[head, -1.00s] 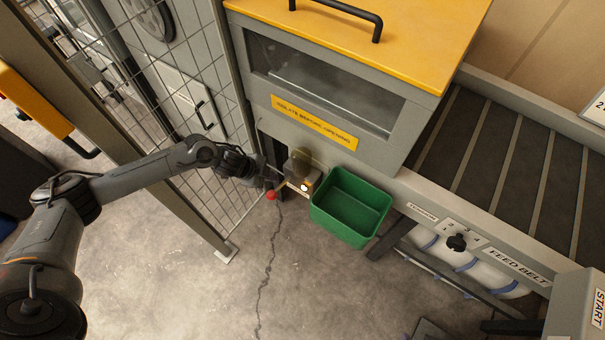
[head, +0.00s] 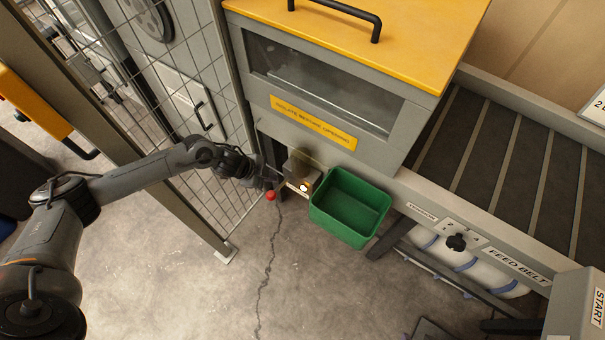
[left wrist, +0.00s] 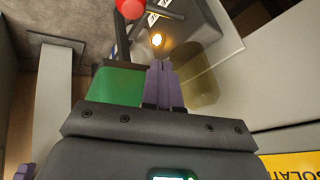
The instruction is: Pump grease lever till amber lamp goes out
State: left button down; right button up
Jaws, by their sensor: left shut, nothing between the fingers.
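The grease pump (head: 297,170) is a small grey unit with a translucent top, low beside the machine's leg. Its lamp (head: 303,187) glows, and it shows lit amber in the left wrist view (left wrist: 157,40). The lever ends in a red knob (head: 271,196), also at the top of the left wrist view (left wrist: 130,8). My left gripper (head: 270,183) is at the pump, close to the knob. In the wrist view its purple fingers (left wrist: 160,68) are together and empty, with the knob beyond their tips. Whether they touch the lever is unclear. My right gripper is out of view.
A green bin (head: 350,207) stands just right of the pump. A mesh guard (head: 205,130) and its post stand on the left, behind my left arm. The grey machine housing (head: 384,150) with a yellow lid overhangs the pump.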

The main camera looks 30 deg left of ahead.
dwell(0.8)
pick_arm(q)
jog(key=shift+a+f+m, duration=0.1)
jog(key=shift+a+m, duration=0.2)
jog(key=r+p, duration=0.1)
jog(key=p, duration=0.1)
jog(key=r+p, duration=0.1)
jog(key=w+r+p, duration=0.1)
jog(key=r+p, duration=0.1)
jog(key=shift+d+p, duration=0.3)
jog(key=shift+p, duration=0.05)
jog(key=shift+f, duration=0.1)
jog(key=b, duration=0.6)
send_over(270, 193)
jog(key=f, duration=0.6)
jog(key=shift+w+f, duration=0.3)
jog(key=shift+s+f+b, duration=0.25)
jog(key=shift+f+b, duration=0.25)
jog(key=shift+f, duration=0.4)
